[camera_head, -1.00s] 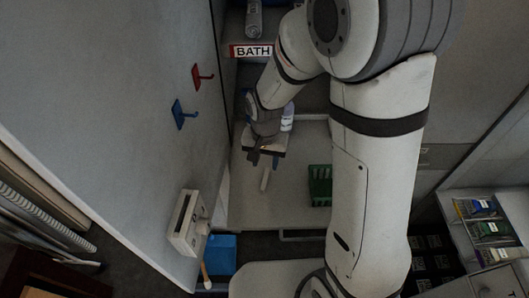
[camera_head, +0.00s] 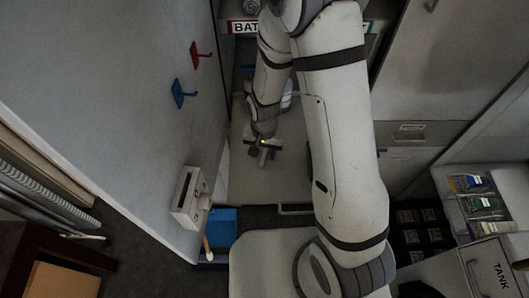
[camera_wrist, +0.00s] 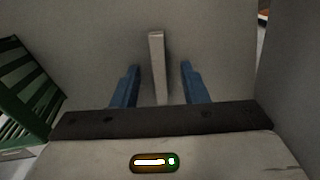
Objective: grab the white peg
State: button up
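The white peg (camera_wrist: 157,55) is a pale, slim bar on the grey surface. In the wrist view it lies lengthwise between the two blue fingers of my gripper (camera_wrist: 160,72), with a gap on each side. Its far end extends past the fingertips, and its near end is hidden by the dark gripper bar. My gripper is open and not touching the peg. In the head view, my gripper (camera_head: 264,147) is over the grey surface, and the peg (camera_head: 263,159) shows just below it. I cannot tell the height between them.
A green slotted rack (camera_wrist: 22,90) stands left in the wrist view; my arm mostly hides it in the head view. In the head view, a wall with red (camera_head: 200,55) and blue (camera_head: 180,93) hooks rises left. A blue bin (camera_head: 221,229) is below. Surface around the peg looks clear.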

jog(key=shift+c, duration=0.6)
grip_shut()
jog(key=shift+r, duration=0.15)
